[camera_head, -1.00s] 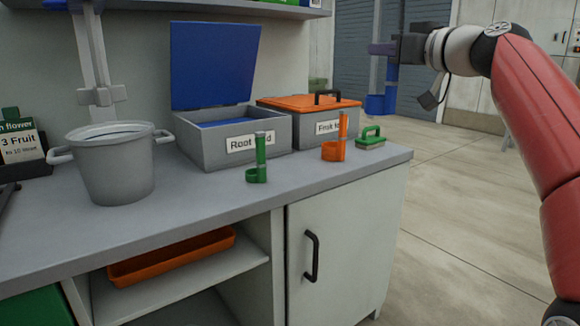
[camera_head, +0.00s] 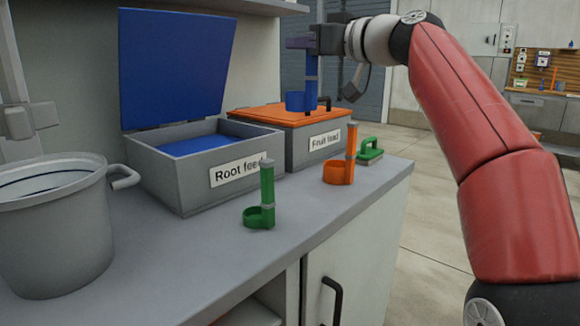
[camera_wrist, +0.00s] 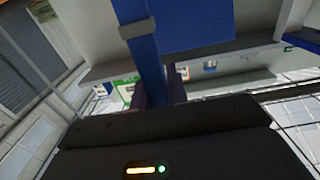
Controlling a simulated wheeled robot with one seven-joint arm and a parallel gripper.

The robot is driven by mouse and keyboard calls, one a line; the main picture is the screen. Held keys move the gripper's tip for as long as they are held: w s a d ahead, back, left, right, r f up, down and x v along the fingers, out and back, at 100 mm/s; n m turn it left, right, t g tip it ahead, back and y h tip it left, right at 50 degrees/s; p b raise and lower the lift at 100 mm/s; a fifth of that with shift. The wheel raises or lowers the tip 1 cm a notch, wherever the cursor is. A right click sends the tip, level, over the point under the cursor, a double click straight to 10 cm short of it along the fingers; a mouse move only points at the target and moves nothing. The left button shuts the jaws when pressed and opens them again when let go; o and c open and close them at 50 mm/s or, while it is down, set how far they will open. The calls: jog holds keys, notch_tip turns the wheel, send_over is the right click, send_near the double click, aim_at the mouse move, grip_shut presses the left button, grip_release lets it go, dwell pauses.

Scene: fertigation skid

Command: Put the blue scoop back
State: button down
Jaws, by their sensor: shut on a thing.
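The blue scoop (camera_head: 311,72) hangs from my gripper (camera_head: 303,42), with its handle upright between the jaws and its cup at the bottom. In the head view the cup appears in front of the orange-lidded Fruit feed box (camera_head: 296,148); I cannot tell how far above the lid it is. The scoop's blue handle (camera_wrist: 149,52) also shows in the wrist view, rising from between the jaws. The Root feed box (camera_head: 190,187) stands left of it with its blue lid (camera_head: 176,68) raised and blue contents inside.
A green scoop (camera_head: 266,190) and an orange scoop (camera_head: 350,155) stand upright on the grey counter (camera_head: 180,270). A grey pot (camera_head: 58,240) stands at the left. Open floor lies right of the counter.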

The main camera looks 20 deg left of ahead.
notch_tip(320, 180, down, 19)
jog(key=b, duration=0.8)
jog(key=shift+d+r+b, duration=0.15)
jog(key=shift+b, duration=0.25)
jog(key=c, duration=1.4)
grip_release()
jog(key=shift+o, duration=0.2)
jog(key=b+v, duration=0.1)
jog(key=v, duration=1.1)
jog(key=shift+b, duration=0.4)
jog(key=shift+s, duration=0.1)
